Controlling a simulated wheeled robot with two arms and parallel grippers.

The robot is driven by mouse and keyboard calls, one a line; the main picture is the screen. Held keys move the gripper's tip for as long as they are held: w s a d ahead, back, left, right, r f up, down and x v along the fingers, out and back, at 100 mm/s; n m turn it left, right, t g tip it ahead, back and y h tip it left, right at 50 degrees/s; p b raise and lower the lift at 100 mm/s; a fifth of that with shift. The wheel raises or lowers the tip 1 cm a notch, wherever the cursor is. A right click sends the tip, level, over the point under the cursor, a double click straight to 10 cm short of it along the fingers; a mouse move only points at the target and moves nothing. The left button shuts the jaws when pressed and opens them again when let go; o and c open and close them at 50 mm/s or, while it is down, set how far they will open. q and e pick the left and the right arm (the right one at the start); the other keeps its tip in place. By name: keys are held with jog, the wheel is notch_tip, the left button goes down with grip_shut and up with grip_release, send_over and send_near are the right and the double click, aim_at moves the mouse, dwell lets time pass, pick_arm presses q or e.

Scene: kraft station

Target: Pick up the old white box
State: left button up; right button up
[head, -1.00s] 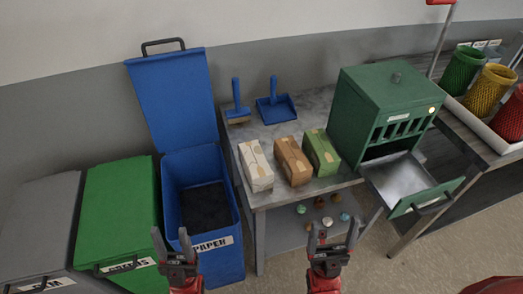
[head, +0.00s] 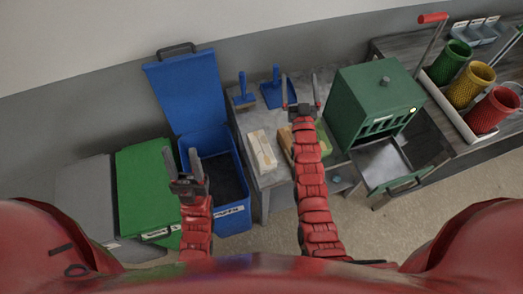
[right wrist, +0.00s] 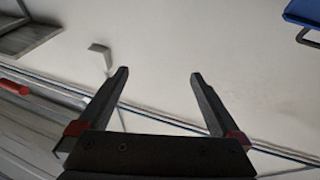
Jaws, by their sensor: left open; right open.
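The old white box (head: 262,151) lies on the grey table, at the left of a row of boxes, in the head view. It has tan tape on it. My right gripper (head: 301,92) is open and empty, above and beyond the boxes, to the right of the white box; its arm hides much of the brown box. My left gripper (head: 182,163) is open and empty, in front of the blue paper bin and left of the white box. In the right wrist view my right gripper's open fingers (right wrist: 157,82) face the pale wall, with no box between them.
The brown box (head: 285,139) and the green box (head: 323,142) are partly covered by my right arm. A blue brush (head: 243,92) and dustpan (head: 275,92) are behind.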

jog(key=w+a+f+g, duration=0.4)
jog(key=w+f+g, duration=0.1)
jog(key=w+f, duration=0.15)
jog(key=n+g+h, duration=0.1)
jog(key=n+g, duration=0.2)
jog(key=g, duration=1.3)
send_over(262, 148)
notch_tip(262, 148, down, 7)
notch_tip(262, 148, down, 9)
jog(key=b, duration=0.9)
jog(key=shift+w+f, duration=0.15)
jog(key=shift+f, duration=1)
jog(key=shift+f+p, duration=0.25)
jog(key=shift+p, duration=0.4)
notch_tip(262, 148, down, 3)
jog(key=shift+a+r+p, duration=0.1)
jog(key=shift+r+p, duration=0.05)
jog(key=shift+p, duration=0.85)
jog(key=shift+f, duration=1.1)
jog(key=c, duration=1.1)
